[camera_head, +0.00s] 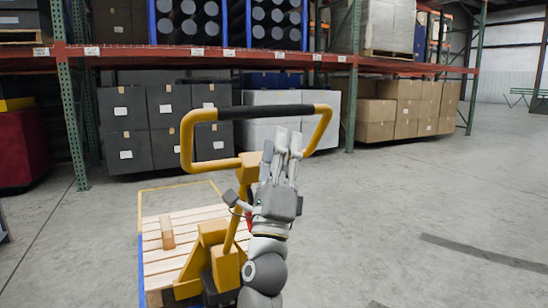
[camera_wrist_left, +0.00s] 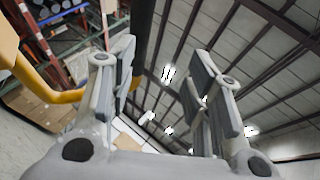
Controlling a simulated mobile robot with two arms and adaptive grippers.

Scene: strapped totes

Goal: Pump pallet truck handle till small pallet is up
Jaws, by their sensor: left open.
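The pallet truck handle (camera_head: 187,138) is a yellow loop with a black grip bar (camera_head: 267,111) across its top, standing in the middle of the head view. The yellow truck body (camera_head: 226,266) is at the lower left, against the small wooden pallet (camera_head: 185,236). Whether the pallet is off the floor cannot be told. My left gripper (camera_head: 283,143) points up in front of the handle loop, below the grip bar. In the left wrist view its fingers (camera_wrist_left: 163,75) are apart and empty, with the dark bar passing behind the left finger. My right gripper is not in view.
Racks with red beams (camera_head: 280,58) stand at the back, holding dark grey boxes (camera_head: 170,105) and brown cartons (camera_head: 405,105). A red container (camera_head: 22,148) is at the far left. A yellow floor outline (camera_head: 180,188) borders the pallet. The floor at right (camera_head: 420,200) is clear.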

